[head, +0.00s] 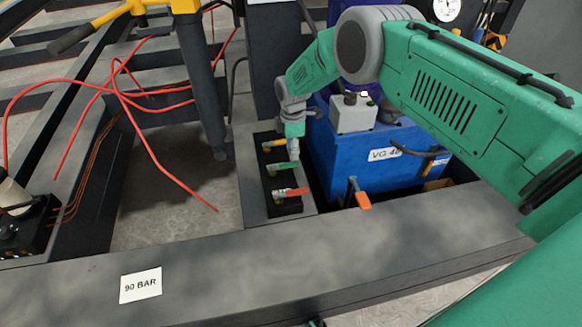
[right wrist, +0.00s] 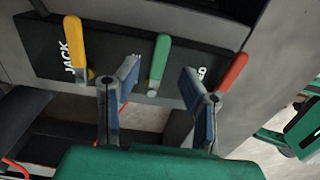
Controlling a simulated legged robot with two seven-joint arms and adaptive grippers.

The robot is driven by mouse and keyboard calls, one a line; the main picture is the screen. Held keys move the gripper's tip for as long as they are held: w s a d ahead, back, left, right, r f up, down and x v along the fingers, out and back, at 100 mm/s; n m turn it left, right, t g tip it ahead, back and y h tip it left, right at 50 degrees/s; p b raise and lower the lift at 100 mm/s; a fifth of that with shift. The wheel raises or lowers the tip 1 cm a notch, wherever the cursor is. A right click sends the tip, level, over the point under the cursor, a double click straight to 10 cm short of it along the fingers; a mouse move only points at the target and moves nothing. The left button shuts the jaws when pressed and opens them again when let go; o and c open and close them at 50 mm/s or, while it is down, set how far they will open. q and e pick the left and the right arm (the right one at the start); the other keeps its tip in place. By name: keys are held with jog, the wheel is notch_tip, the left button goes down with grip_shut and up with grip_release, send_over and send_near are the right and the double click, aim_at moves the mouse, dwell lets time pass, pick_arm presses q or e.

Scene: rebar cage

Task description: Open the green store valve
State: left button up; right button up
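The green valve handle (head: 283,167) is the middle of three levers on a black valve block (head: 268,190). In the right wrist view the green lever (right wrist: 160,62) points up from its pivot, between my two blue-padded fingers. My right gripper (right wrist: 160,88) is open, with a gap on each side of the lever and no visible contact. In the head view my right gripper (head: 293,150) hangs over the block beside the green lever. The label behind it is partly hidden by a finger. My left gripper is in neither view.
A yellow lever (right wrist: 75,45) marked JACK and a red lever (right wrist: 233,72) flank the green one, the red close to a finger. A blue tank (head: 340,165) stands right of the block. A grey beam (head: 220,265) with a 90 BAR label (head: 141,285) runs in front.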

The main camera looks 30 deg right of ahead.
aim_at(290, 164)
jog(key=f, duration=0.1)
jog(key=a+f+b, duration=0.1)
jog(key=f, duration=0.2)
jog(key=shift+w+a+f+b, duration=0.1)
jog(key=shift+a+f+b, duration=0.05)
jog(key=shift+a+b, duration=0.2)
jog(key=shift+f, duration=0.5)
jog(key=shift+d+f, duration=0.2)
jog(key=shift+d, duration=0.2)
jog(key=shift+a, duration=0.1)
jog(key=c, duration=0.8)
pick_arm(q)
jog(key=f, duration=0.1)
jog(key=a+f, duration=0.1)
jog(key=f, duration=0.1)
pick_arm(e)
jog(key=shift+a+r, duration=0.1)
jog(key=shift+a, duration=0.05)
grip_shut()
